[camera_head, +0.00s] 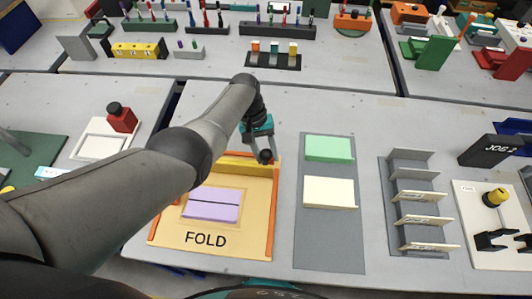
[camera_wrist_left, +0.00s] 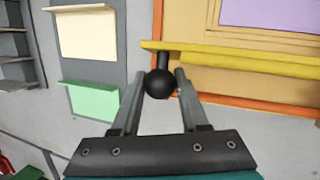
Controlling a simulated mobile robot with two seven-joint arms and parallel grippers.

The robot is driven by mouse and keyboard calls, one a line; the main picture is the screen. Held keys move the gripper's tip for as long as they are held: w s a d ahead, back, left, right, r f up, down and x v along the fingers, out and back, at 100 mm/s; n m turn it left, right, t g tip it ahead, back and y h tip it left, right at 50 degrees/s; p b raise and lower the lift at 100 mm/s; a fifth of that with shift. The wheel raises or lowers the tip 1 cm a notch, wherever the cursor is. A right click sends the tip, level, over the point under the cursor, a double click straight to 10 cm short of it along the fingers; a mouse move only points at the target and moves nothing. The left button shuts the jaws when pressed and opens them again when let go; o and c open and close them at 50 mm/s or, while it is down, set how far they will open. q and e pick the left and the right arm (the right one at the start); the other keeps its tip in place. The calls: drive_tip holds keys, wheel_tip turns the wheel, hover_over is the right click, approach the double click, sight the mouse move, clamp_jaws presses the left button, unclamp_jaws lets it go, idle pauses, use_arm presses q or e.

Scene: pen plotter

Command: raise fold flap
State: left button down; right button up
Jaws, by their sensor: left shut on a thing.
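The fold board (camera_head: 170,233) is an orange-framed tan panel marked FOLD, with a lilac sheet (camera_head: 213,204) lying on it. The fold flap (camera_head: 235,163) is a yellow strip along the board's far edge; it also shows in the left wrist view (camera_wrist_left: 230,59). I cannot tell its exact angle. A black ball knob (camera_wrist_left: 161,84) on a short stem stands at the flap's end. My left gripper (camera_head: 264,150) is shut on this knob, with one finger on each side of it in the left wrist view (camera_wrist_left: 160,82). My arm hides part of the board's left side.
A grey strip (camera_head: 325,240) right of the board holds a green pad (camera_head: 328,148) and a cream pad (camera_head: 329,192). A grey slotted rack (camera_head: 409,178) stands farther right. A red button block (camera_head: 121,118) is at left. Bare table lies behind the board.

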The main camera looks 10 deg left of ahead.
use_arm(q)
drive_tip(key=shift+f, duration=0.1)
drive_tip(key=shift+c, duration=2.2)
unclamp_jaws()
drive_tip(key=p+v, duration=0.3)
drive_tip(key=v, duration=0.4)
drive_tip(key=p+v, duration=0.1)
drive_tip(key=v, duration=0.7)
drive_tip(key=shift+p, duration=0.3)
drive_tip(key=shift+s+d, duration=0.1)
drive_tip(key=shift+s, duration=0.05)
